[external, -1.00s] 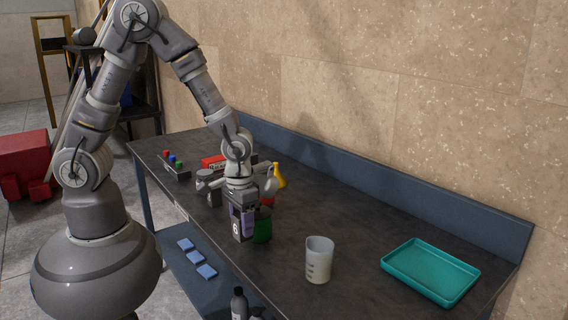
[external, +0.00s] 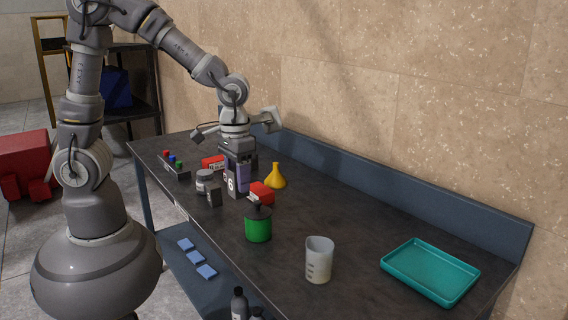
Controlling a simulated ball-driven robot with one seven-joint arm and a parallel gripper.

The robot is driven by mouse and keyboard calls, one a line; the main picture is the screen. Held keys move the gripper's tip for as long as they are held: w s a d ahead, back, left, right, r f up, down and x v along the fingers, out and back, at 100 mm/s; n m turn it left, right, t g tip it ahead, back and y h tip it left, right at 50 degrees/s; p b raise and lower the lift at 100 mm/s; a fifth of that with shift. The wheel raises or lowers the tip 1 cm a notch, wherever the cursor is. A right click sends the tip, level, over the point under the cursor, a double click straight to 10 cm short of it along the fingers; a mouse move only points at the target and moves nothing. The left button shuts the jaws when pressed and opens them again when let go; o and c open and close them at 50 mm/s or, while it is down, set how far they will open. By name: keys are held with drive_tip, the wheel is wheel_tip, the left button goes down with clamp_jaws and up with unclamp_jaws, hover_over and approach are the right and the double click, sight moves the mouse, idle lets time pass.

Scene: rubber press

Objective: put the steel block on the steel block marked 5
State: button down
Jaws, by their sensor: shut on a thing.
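My gripper (external: 240,170) points down over the left half of the bench and is shut on a grey steel block (external: 231,186). A white mark like a 6 shows on the block's front. It is upright; I cannot tell whether its underside is clear of the bench. Another small dark grey block (external: 214,194) stands just left of it, near the bench's front edge. Its marking is not readable, so I cannot tell whether it is the steel block marked 5.
A grey lidded jar (external: 204,182) stands by the small block. A beaker (external: 319,262) and teal tray (external: 430,272) stand farther right, with bare bench between.

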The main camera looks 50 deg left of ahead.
drive_tip(key=w+a+r+n+p, duration=0.1)
drive_tip(key=w+a+n+p, duration=0.3)
drive_tip(key=w+a+n, duration=0.85)
drive_tip(key=w+a+f+n+p, duration=0.1)
drive_tip(key=w+a+n+p, duration=0.15)
drive_tip(key=a, duration=1.15)
drive_tip(key=w+a+n+p, duration=0.1)
drive_tip(key=w+a+n, duration=0.15)
drive_tip(key=a, duration=1.15)
wheel_tip(320, 180, down, 5)
drive_tip(key=shift+n, duration=0.25)
drive_tip(key=w+a, duration=0.2)
drive_tip(key=w, duration=0.2)
drive_tip(key=w+a+f+b, duration=0.1)
drive_tip(key=w+a, duration=0.1)
drive_tip(key=w, duration=0.3)
drive_tip(key=w+a, duration=0.1)
drive_tip(key=w, duration=0.4)
drive_tip(key=shift+w+a+f, duration=0.25)
drive_tip(key=shift+a+f, duration=0.05)
drive_tip(key=shift+a, duration=0.1)
drive_tip(key=shift+f+b, duration=0.7)
drive_tip(key=shift+f, duration=1.05)
